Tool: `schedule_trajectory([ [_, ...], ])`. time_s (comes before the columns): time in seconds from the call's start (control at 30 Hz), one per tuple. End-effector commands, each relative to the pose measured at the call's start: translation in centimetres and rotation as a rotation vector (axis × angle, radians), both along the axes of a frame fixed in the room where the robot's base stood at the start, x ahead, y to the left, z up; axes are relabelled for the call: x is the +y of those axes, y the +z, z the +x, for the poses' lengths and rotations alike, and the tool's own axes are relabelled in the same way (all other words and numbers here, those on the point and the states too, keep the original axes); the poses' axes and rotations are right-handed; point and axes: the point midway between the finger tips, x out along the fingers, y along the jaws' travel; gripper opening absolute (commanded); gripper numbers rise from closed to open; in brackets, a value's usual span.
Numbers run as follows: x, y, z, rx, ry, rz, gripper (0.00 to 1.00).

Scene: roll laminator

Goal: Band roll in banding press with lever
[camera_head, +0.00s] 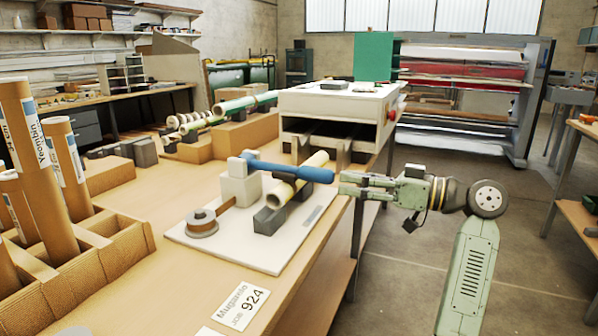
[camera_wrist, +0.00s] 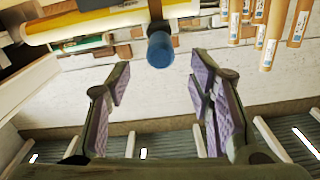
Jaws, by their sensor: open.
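The banding press stands on a white base plate (camera_head: 232,247) on the bench. Its lever has a blue handle (camera_head: 297,170) that points right, over the roll, in the head view. The handle's end (camera_wrist: 160,48) shows ahead of my jaws in the wrist view. A pale roll (camera_head: 294,184) lies in a dark cradle (camera_head: 268,218) under the lever. A brown band reel (camera_head: 202,222) sits at the left of the plate. My gripper (camera_head: 342,184) is at the handle's right end; in the wrist view its fingers (camera_wrist: 157,84) are spread apart with nothing between them.
A box of upright cardboard tubes (camera_head: 85,240) stands at the left. A card reading "Mugavelo JOB 924" (camera_head: 241,303) lies in front of the plate. A white machine (camera_head: 338,103) is behind the press. Floor to the right of the bench is clear.

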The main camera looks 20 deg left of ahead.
Motion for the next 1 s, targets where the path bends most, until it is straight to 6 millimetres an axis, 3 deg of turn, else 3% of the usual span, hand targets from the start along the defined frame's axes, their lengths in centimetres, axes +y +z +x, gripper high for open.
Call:
schedule_trajectory([
  [0.5,8.7,0.1,0.2,0.001,0.002,-0.001,0.48],
  [0.7,10.2,0.1,0.3,0.000,0.001,0.000,0.48],
  [1.0,10.5,0.0,0.3,0.000,0.001,0.000,0.48],
])
